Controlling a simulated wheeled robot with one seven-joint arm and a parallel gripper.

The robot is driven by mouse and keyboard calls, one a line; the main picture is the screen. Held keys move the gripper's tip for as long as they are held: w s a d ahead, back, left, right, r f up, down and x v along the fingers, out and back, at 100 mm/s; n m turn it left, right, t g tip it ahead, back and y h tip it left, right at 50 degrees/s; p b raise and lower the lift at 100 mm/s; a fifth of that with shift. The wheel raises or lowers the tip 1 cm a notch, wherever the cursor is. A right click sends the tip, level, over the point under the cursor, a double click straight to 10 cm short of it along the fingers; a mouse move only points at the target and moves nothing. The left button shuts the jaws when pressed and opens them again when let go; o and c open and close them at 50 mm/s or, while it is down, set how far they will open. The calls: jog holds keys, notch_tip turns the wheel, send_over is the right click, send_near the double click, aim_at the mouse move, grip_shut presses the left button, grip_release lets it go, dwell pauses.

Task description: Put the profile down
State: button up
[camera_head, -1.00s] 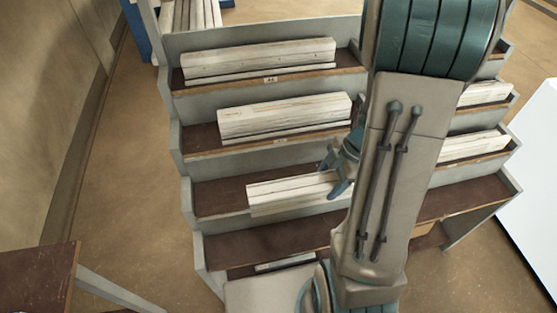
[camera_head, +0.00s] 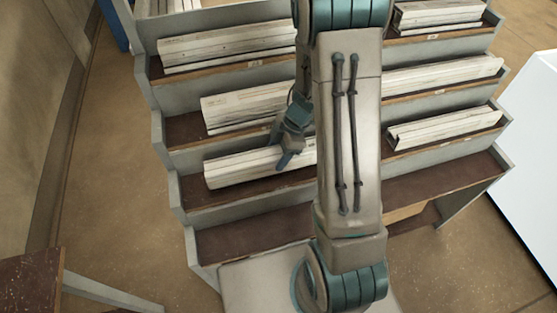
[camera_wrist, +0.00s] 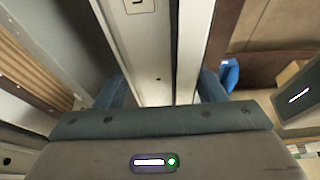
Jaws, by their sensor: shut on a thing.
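The profile (camera_head: 228,169) is a long, pale, streaked bar lying level, lengthwise along the third shelf down on the left of the stepped rack. My gripper (camera_head: 284,158) is shut on it, right of the profile's visible left end. My arm hides its right part. I cannot tell whether it touches the shelf or hangs just above it. In the wrist view, the profile (camera_wrist: 157,60) runs up the picture between the blue-grey fingers of my gripper (camera_wrist: 162,88), with a dark seam along it.
The grey stepped rack (camera_head: 176,204) has brown shelves. Other pale profiles lie on the shelf above (camera_head: 238,108), the top shelf (camera_head: 225,43) and on the right (camera_head: 445,128). The lowest left shelf (camera_head: 250,232) looks bare. A brown table (camera_head: 30,280) stands at lower left.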

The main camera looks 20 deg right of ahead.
jog(key=shift+f+b, duration=0.55)
jog(key=shift+f, duration=1.35)
jog(key=shift+f, duration=0.15)
jog(key=o, duration=1)
jog(key=shift+o, duration=0.2)
jog(key=p+v, duration=0.2)
jog(key=v, duration=1)
jog(key=shift+p, duration=0.4)
jog(key=shift+d, duration=0.1)
